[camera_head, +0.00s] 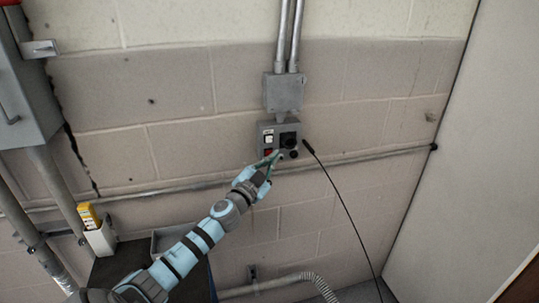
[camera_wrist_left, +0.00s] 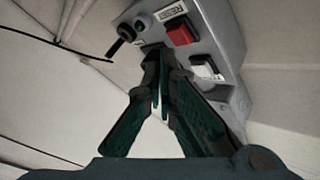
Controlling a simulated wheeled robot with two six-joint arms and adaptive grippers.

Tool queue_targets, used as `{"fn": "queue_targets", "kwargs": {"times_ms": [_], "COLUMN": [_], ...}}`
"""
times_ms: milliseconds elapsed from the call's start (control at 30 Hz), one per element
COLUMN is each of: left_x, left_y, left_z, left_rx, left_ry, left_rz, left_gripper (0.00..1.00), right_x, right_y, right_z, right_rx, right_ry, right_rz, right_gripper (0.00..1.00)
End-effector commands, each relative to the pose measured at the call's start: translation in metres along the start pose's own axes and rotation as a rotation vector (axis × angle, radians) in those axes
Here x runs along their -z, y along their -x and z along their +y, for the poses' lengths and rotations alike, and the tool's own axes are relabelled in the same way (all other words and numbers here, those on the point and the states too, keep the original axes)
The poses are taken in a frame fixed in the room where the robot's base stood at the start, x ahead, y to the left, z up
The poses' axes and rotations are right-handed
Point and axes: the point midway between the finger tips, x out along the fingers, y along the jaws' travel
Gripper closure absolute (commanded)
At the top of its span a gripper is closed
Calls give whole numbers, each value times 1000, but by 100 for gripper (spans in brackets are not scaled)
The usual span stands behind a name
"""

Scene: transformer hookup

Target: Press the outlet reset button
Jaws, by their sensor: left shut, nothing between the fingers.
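A grey outlet box (camera_head: 278,128) is fixed to the block wall under a conduit box. Its face carries a white switch (camera_head: 268,139), a red button (camera_head: 268,152) and a black round socket (camera_head: 289,140). In the left wrist view the red button (camera_wrist_left: 181,34) sits beside a label that reads RESET (camera_wrist_left: 174,11), with the white switch (camera_wrist_left: 206,69) nearby. My left gripper (camera_head: 275,157) is shut and empty, its tips by the lower part of the box. In the left wrist view its fingertips (camera_wrist_left: 158,52) are left of and below the red button; contact cannot be told. My right gripper is not in view.
A black cable (camera_head: 347,210) with a plug end hangs right of the box. A horizontal pipe (camera_head: 355,157) runs along the wall behind my arm. A grey cabinet (camera_head: 25,85) and a yellow item in a holder (camera_head: 100,238) are at the left.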

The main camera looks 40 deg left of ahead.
Motion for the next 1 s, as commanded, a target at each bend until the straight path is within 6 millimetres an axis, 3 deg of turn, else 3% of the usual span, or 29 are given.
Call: {"fn": "queue_targets", "kwargs": {"times_ms": [1000], "left_x": [-5], "left_y": [-8], "left_z": [-6], "left_rx": [0], "left_ry": [-1], "left_rz": [0], "left_gripper": [100], "right_x": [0], "right_y": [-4], "right_z": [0], "right_rx": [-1], "right_ry": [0], "right_rz": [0], "right_gripper": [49]}}
